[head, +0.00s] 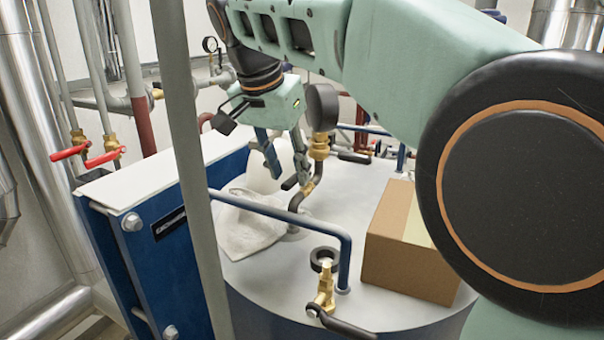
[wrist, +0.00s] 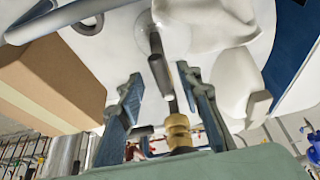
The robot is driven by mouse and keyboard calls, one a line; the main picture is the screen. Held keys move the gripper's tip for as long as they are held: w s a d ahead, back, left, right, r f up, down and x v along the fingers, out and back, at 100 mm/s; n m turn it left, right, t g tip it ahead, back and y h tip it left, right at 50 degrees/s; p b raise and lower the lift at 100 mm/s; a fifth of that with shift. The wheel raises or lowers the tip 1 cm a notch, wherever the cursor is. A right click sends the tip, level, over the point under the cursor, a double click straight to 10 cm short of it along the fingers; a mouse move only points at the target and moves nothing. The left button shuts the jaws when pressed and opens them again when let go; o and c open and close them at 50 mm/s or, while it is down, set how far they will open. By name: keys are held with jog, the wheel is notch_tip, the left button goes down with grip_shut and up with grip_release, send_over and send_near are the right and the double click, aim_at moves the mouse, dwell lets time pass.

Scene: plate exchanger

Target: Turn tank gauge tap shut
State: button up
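The gauge tap is a brass fitting (head: 318,148) below a dark round gauge (head: 322,107), on a bent dark pipe rising from the tank top (head: 350,205). Its black lever (head: 355,157) seems to point right. My gripper (head: 284,165) is open and empty, just left of the tap in the head view. In the wrist view, the fingers of my gripper (wrist: 163,95) are spread apart, with the dark pipe (wrist: 160,75) and the brass fitting (wrist: 178,132) showing between them. A black lever end (wrist: 140,132) shows beside the left finger; I cannot tell if they touch.
A cardboard box (head: 408,245) stands on the tank, right. A blue rail (head: 300,218) and a second brass tap (head: 325,290) with a black lever are near its front. A white crumpled sheet (head: 245,228) lies left. Red-handled valves (head: 70,152) are on pipes further left.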

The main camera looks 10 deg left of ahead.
jog(key=shift+w+f, duration=0.2)
jog(key=shift+f, duration=0.25)
jog(key=shift+c, duration=0.2)
grip_shut()
